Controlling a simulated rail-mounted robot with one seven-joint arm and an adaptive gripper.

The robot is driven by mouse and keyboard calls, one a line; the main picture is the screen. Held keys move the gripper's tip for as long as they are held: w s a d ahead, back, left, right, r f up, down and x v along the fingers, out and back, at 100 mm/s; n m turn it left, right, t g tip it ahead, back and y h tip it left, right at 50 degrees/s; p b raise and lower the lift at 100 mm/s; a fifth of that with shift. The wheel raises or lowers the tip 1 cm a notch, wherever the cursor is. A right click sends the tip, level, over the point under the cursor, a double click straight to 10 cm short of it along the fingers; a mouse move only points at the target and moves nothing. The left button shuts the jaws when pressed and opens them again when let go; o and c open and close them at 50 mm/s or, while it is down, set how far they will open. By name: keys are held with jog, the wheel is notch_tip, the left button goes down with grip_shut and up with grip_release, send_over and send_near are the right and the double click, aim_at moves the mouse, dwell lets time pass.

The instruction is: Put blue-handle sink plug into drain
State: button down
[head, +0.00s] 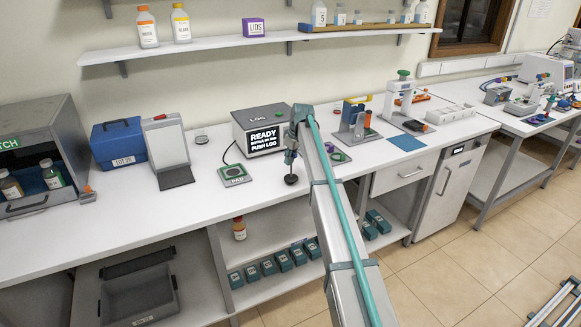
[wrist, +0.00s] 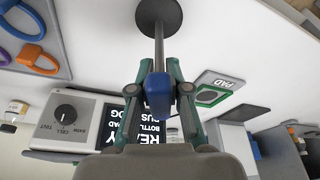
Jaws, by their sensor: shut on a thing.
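My gripper (head: 292,150) is shut on the blue handle of the sink plug. In the wrist view, the blue handle (wrist: 157,88) sits between the fingertips of my gripper (wrist: 160,82). A thin grey stem runs from the handle to a round dark stopper disc (wrist: 158,17). In the head view, the plug's dark disc (head: 291,179) hangs below the fingers, above the front part of the white counter. I cannot make out a drain in either view.
Nearby on the counter (head: 230,210) are the LOG box (head: 262,130) with its lit screen, a pad with a green ring (head: 234,174) and a tool stand (head: 355,125). A blue box (head: 118,144) and an open-fronted cabinet (head: 40,150) stand left. Bottles line the wall shelf (head: 220,43).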

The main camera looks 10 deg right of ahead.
jog(key=shift+r, duration=0.1)
jog(key=shift+r, duration=0.45)
notch_tip(320, 180, up, 2)
jog(key=shift+b, duration=0.55)
jog(key=s+a+r+b, duration=0.2)
jog(key=s+r, duration=0.3)
jog(key=s, duration=0.2)
jog(key=s+a+r+b, duration=0.2)
jog(key=s+r+b, duration=0.1)
jog(key=s+r, duration=0.25)
jog(key=s+d+f+m+h, duration=0.2)
jog(key=s+f+m, duration=0.6)
jog(key=s+f, duration=1.7)
jog(key=s+d, duration=0.2)
jog(key=s, duration=0.1)
jog(key=shift+d+t, duration=0.15)
jog(key=shift+t, duration=0.25)
